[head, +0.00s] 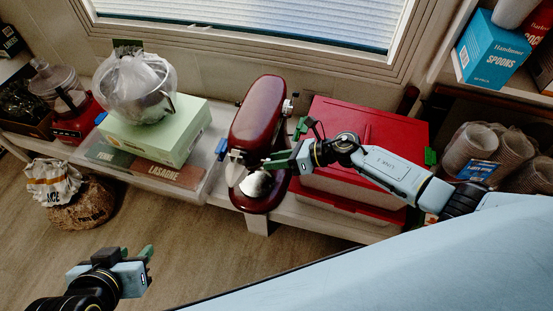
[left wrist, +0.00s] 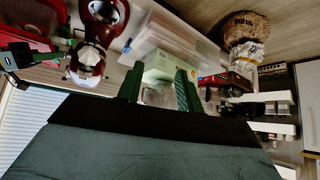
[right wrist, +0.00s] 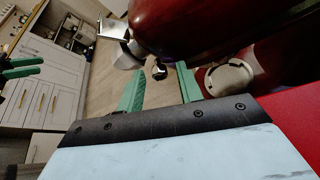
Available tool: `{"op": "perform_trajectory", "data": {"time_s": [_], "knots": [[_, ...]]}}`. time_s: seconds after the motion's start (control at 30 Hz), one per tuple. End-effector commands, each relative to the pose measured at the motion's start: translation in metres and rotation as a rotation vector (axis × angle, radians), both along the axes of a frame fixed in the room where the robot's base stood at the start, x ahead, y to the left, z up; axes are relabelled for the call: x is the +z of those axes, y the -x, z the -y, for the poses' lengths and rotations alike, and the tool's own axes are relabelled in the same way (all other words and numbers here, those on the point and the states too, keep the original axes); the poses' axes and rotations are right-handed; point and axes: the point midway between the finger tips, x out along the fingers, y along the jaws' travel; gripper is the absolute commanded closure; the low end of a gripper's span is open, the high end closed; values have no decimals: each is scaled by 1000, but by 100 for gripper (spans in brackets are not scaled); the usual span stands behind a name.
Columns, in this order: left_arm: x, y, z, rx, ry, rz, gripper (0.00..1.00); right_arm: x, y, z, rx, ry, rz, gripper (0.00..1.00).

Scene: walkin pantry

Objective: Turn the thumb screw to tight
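The dark red stand mixer (head: 258,115) stands on the bench, with a silver hub on its front that also shows in the right wrist view (right wrist: 114,29). A small dark and silver knob (right wrist: 159,69), which looks like the thumb screw, sticks out below the mixer head. My right gripper (head: 278,161) is at the right of the mixer's front; in the right wrist view its fingers (right wrist: 160,85) are open, with the knob between and just past their tips. I cannot tell whether they touch it. My left gripper (head: 148,252) is open and empty, low over the floor at left.
A red-lidded bin (head: 365,128) stands right of the mixer, under my right arm. A green box (head: 160,137) with a bagged pot (head: 135,88) on it stands left, on a clear tub. A sack (head: 82,205) lies on the floor.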

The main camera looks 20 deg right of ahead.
Motion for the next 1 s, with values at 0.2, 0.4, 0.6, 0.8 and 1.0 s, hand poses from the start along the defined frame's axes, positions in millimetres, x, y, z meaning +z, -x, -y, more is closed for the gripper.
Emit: {"op": "perform_trajectory", "data": {"time_s": [0.2,0.4,0.6,0.8,1.0], "knots": [[0,0,0,0,0,0,64,0,0,0,1,-1,0,61],[0,3,-1,2,-4,-19,64,2,3,5,0,0,-1,61],[-13,32,-13,20,-43,-191,64,13,13,26,0,3,-2,61],[-28,61,-26,36,-86,-367,64,30,29,60,0,4,-2,61],[-49,58,-31,38,-102,-391,64,46,44,92,0,4,-1,61]]}}
